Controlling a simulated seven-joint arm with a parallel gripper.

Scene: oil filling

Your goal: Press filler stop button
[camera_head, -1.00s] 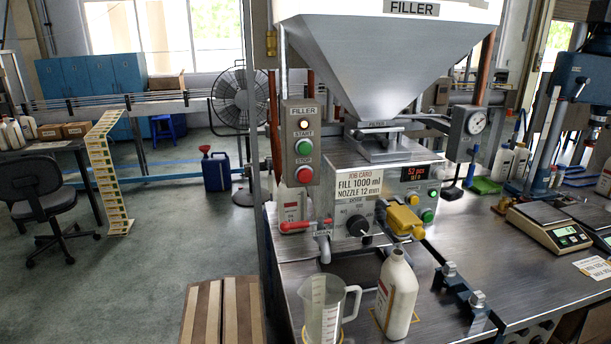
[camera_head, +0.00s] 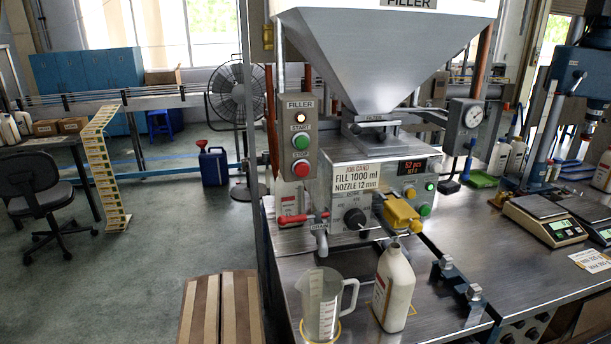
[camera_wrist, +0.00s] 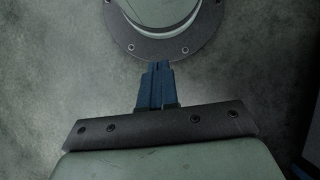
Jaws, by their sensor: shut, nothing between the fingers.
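The red stop button (camera_head: 302,168) is on the lower part of the grey filler control box (camera_head: 314,134) in the head view. The green start button (camera_head: 300,142) is above it, and a small lamp (camera_head: 301,118) glows near the box's top. All of them look unobstructed. My gripper does not show in the head view. In the wrist view my gripper (camera_wrist: 158,68) shows as dark blue fingers, closed together and empty, over a grey surface. No button shows in that view.
The filler hopper (camera_head: 384,55) rises right of the box. Below are the red drain handle (camera_head: 297,219), a clear measuring jug (camera_head: 322,302) and a white bottle (camera_head: 394,287) on the metal bench. A scale (camera_head: 545,222) stands at right.

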